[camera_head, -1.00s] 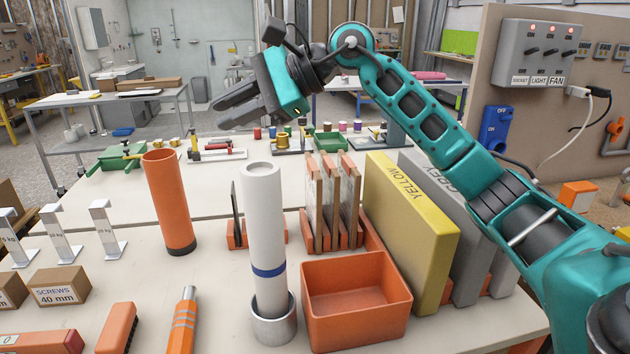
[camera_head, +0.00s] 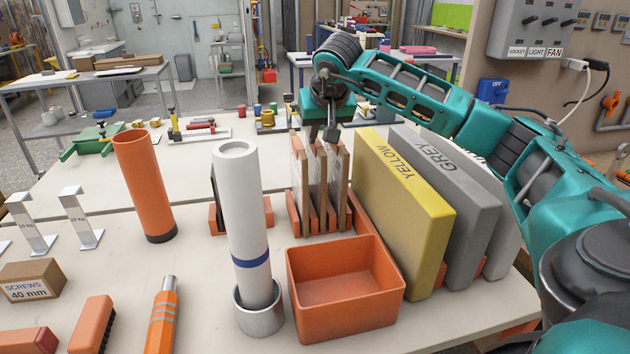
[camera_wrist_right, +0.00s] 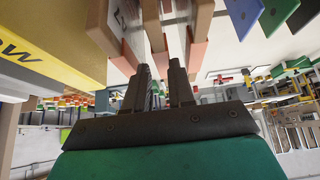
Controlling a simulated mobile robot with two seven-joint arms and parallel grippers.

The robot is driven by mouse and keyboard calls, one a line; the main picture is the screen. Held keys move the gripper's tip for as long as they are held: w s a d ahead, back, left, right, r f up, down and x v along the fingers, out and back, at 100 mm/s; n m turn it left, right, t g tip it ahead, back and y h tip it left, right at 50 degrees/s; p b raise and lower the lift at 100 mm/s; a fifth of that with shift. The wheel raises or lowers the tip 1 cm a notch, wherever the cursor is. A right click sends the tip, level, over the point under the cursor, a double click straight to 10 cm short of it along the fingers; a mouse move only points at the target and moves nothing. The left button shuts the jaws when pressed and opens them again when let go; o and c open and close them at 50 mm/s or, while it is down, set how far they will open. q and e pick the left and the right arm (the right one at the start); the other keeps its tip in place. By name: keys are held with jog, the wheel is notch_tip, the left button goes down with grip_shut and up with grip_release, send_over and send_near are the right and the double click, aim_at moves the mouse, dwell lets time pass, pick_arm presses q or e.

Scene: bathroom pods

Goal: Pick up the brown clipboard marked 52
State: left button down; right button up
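Several thin brown boards (camera_head: 341,190) stand upright on edge in an orange rack (camera_head: 296,214), behind the orange bin. They look like the clipboards; no number 52 is readable on them. My right gripper (camera_head: 322,138) points down at their top edges. In the right wrist view its two dark fingers (camera_wrist_right: 160,72) are apart with nothing clearly gripped. A middle brown board (camera_wrist_right: 153,22) shows just beyond the gap between the fingertips, with another board on each side. Whether the fingers touch a board cannot be told. My left gripper is not in view.
The yellow slab (camera_head: 404,225) and grey slab (camera_head: 458,205) stand close to the right of the boards. An empty orange bin (camera_head: 345,312) is in front. A white tube (camera_head: 240,205) in a metal cup and an orange tube (camera_head: 146,185) stand to the left.

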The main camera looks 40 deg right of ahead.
aim_at(315, 148)
jog(key=x, duration=0.6)
jog(key=shift+w+f, duration=0.2)
jog(key=shift+a, duration=0.1)
grip_shut()
